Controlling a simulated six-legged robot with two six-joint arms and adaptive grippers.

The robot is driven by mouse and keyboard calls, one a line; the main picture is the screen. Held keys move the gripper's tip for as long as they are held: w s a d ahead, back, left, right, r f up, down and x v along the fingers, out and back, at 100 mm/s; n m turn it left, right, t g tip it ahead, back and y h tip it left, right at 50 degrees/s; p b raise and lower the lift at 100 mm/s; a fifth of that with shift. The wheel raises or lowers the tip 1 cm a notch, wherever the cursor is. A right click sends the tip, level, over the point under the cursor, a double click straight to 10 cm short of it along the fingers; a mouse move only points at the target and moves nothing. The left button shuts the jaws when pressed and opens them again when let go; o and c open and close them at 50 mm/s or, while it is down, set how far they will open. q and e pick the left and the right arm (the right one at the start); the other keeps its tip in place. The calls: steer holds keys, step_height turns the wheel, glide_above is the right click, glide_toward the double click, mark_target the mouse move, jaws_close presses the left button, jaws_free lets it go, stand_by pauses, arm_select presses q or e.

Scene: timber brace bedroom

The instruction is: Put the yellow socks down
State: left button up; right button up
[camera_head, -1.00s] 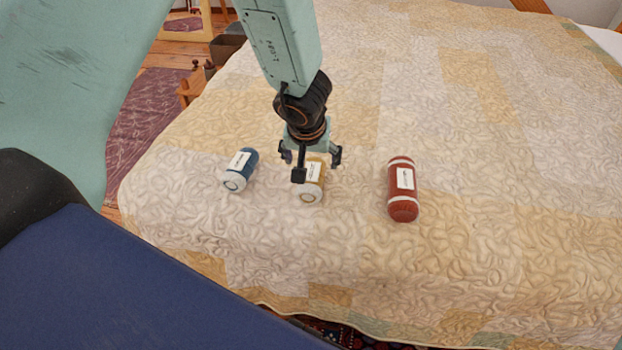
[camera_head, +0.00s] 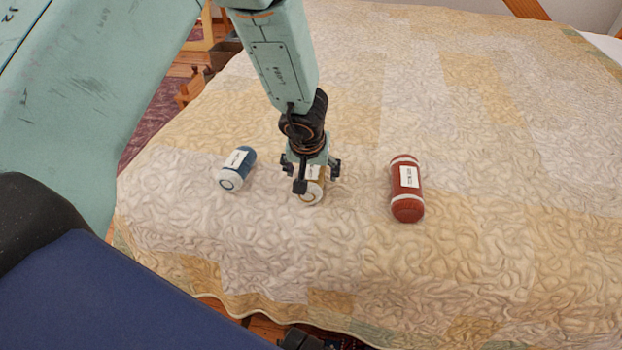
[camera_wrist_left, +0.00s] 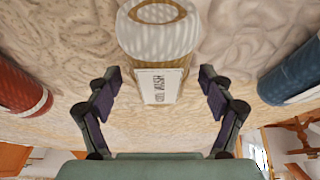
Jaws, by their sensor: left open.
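The yellow socks (camera_head: 312,196), a roll with a white end and a white label, lie on the quilt-covered bed (camera_head: 440,265). My left gripper (camera_head: 311,174) is directly over them and hides much of the roll in the head view. In the left wrist view, the yellow socks (camera_wrist_left: 162,42) show at top centre with their label facing the camera. The open fingers of my left gripper (camera_wrist_left: 160,92) stand apart to either side of the label, with visible gaps.
A blue roll (camera_head: 237,169) lies to the left of the yellow socks. A larger red roll (camera_head: 406,188) lies to the right. The quilt beyond and to the right is clear. The bed's front edge runs along the bottom.

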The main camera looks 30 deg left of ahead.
mark_target(312, 168)
arm_select(q)
steer(key=shift+f, duration=0.25)
stand_by(0.5)
steer(key=shift+c, duration=0.4)
steer(key=c, duration=1.3)
steer(key=shift+r, duration=0.15)
steer(key=shift+r, duration=0.2)
step_height(312, 168, up, 9)
steer(key=p, duration=0.9)
steer(key=shift+r+p, duration=0.45)
steer(key=shift+p, duration=0.15)
